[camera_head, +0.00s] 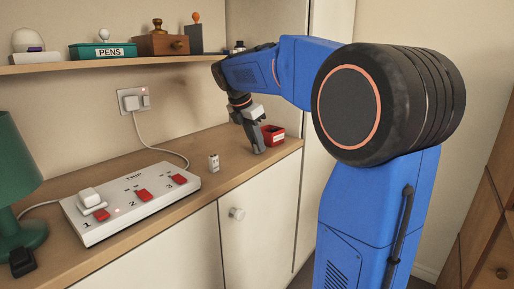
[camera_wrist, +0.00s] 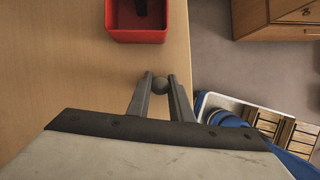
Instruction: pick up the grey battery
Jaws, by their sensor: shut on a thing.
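My gripper (camera_wrist: 160,82) is shut on the grey battery (camera_wrist: 160,86), whose round end shows between the two fingertips in the wrist view. In the head view my gripper (camera_head: 258,149) points down at the right end of the wooden counter, near its front edge. The battery cannot be made out there. In the wrist view the counter lies under the fingers; I cannot tell whether the battery touches it.
An open red box (camera_head: 273,135) with something dark inside stands just beyond my gripper. A small white item (camera_head: 213,162) stands left of it. A white power strip (camera_head: 132,203) and a green lamp (camera_head: 15,180) are further left. The counter edge is close.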

